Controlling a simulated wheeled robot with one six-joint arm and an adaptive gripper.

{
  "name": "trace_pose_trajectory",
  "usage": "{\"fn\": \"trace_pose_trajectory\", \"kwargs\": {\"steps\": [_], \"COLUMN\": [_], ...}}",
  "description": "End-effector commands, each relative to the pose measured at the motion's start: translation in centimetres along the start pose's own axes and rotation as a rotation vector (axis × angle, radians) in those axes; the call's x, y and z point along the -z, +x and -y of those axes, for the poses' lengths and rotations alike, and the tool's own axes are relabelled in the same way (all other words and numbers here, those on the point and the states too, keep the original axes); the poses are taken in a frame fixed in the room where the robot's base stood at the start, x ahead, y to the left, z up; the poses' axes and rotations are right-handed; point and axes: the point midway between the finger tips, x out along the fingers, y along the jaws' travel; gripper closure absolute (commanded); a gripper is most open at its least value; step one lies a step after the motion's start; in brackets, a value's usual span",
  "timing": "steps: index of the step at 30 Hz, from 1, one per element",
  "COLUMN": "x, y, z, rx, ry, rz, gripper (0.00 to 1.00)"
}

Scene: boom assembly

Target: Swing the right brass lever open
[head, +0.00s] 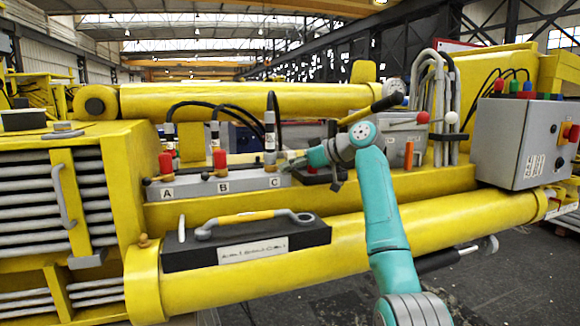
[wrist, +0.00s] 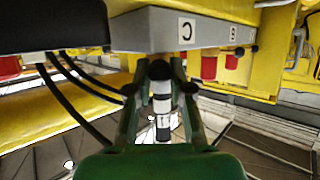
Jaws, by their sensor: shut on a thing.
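I cannot make out a brass lever in either view. A grey block (head: 225,186) lettered A, B and C sits on the yellow machine; it also shows upside down in the wrist view (wrist: 215,32). A silver hose coupling (head: 270,133) with a black hose stands upright at port C. My gripper (head: 287,163) reaches it from the right. In the wrist view my gripper (wrist: 160,88) has its fingers on either side of the silver coupling (wrist: 162,103) and is shut on it. The fingers hide part of the coupling's sides.
Red caps stand near A (head: 166,163) and B (head: 219,159). A black tray (head: 250,245) carries a yellow-handled tool (head: 245,218) below the block. A grey control box (head: 515,140) is at right. Black hoses (wrist: 85,110) hang close to my fingers. A black-gripped lever (head: 385,103) projects above my wrist.

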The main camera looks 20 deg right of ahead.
Motion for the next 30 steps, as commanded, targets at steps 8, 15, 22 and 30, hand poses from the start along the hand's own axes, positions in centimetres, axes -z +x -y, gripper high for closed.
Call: {"fn": "trace_pose_trajectory", "kwargs": {"steps": [8,15,22,30], "x": [0.0,0.0,0.0,0.0], "y": [0.1,0.0,-0.7,-5.2], "z": [0.0,0.0,-0.1,-0.1], "rx": [0.000,0.000,-0.002,-0.004], "ry": [0.000,0.000,0.000,-0.001], "rz": [0.000,0.000,0.000,0.000], "gripper": [0.67,0.53,0.53,0.53]}}
